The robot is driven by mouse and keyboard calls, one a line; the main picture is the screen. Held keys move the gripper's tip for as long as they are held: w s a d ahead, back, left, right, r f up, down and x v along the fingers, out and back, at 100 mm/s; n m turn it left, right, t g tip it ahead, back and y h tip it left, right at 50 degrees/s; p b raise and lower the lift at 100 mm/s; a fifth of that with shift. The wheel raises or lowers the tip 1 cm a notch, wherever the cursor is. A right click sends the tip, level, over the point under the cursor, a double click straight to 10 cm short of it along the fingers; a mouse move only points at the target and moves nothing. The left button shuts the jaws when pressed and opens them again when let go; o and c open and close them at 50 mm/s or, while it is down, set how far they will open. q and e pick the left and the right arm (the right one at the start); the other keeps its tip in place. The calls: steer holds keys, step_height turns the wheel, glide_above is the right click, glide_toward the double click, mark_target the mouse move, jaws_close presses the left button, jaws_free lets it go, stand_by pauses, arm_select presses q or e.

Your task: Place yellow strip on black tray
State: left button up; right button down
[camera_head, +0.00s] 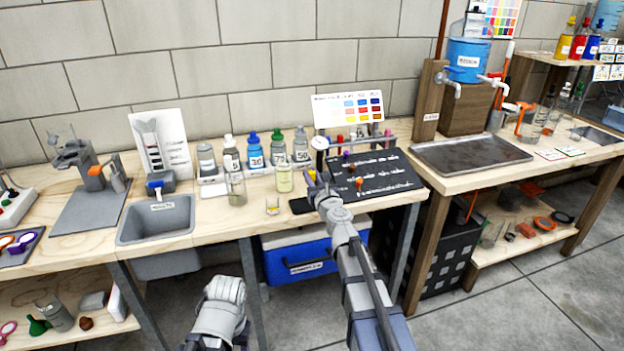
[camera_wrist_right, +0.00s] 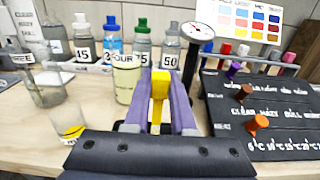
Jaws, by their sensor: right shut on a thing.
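My right gripper (camera_wrist_right: 160,100) is shut on a yellow strip (camera_wrist_right: 160,84), which stands up between its purple-grey fingers in the right wrist view. My left gripper does not show; only a part of my left arm is at the bottom.
The black board (camera_head: 385,185) with coloured pegs lies right of the gripper. A round white dial (camera_head: 320,143) stands behind. A jar of pale yellow liquid (camera_head: 284,178) and a small glass (camera_head: 272,206) stand to the left. The sink (camera_head: 157,222) is further left.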

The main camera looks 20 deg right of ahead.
steer(key=shift+f, duration=0.15)
steer(key=c, duration=0.8)
jaws_free()
steer(key=shift+o, duration=0.2)
steer(key=shift+r, duration=0.25)
steer(key=s, duration=1.2)
steer(key=shift+d, duration=0.2)
steer(key=shift+f, duration=0.1)
